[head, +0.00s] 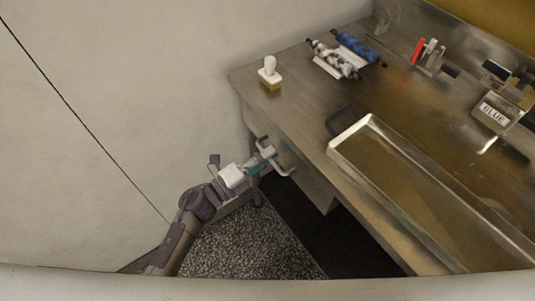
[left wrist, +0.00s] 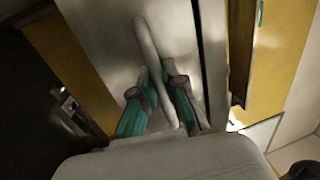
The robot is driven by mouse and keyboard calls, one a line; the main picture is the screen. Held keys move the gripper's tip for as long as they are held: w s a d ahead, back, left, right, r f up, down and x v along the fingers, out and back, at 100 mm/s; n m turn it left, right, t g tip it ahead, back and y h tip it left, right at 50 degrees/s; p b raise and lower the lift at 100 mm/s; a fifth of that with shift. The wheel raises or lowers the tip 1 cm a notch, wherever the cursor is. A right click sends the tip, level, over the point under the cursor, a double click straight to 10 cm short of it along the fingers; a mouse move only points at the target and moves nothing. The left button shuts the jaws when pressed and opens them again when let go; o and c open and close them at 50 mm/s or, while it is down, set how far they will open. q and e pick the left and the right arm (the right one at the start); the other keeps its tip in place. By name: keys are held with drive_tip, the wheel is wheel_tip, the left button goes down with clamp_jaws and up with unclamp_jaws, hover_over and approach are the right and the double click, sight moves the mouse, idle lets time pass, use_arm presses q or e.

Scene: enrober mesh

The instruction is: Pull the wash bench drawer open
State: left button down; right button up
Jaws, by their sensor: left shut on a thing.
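The wash bench (head: 300,100) is a brown metal-topped bench at the right of the head view. Its drawer front (head: 304,178) is below the left end of the top, with a pale bar handle (head: 287,170). My left gripper (head: 262,163) is at this handle. In the left wrist view the handle (left wrist: 150,50) runs down between the two teal-sided fingers of my left gripper (left wrist: 158,92), which is shut on it. The pale drawer front (left wrist: 105,40) is behind it. My right gripper is not in view.
A long shallow metal tray (head: 350,150) lies on the bench. Behind are a white-handled block (head: 269,75), patterned rollers (head: 358,47), red and white sticks (head: 420,50) and a labelled box (head: 492,113). Speckled floor (head: 255,245) lies clear below my left arm.

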use_arm(q)
drive_tip(key=r+v, duration=0.2)
drive_tip(key=v, duration=1.2)
drive_tip(key=r+v, duration=0.3)
drive_tip(key=v, duration=1.1)
drive_tip(key=shift+s+a+p, duration=0.3)
drive_tip(key=shift+s+a, duration=0.05)
drive_tip(key=shift+a, duration=0.05)
drive_tip(key=shift+r, duration=0.15)
drive_tip(key=c, duration=1.2)
unclamp_jaws()
drive_tip(key=v, duration=1.2)
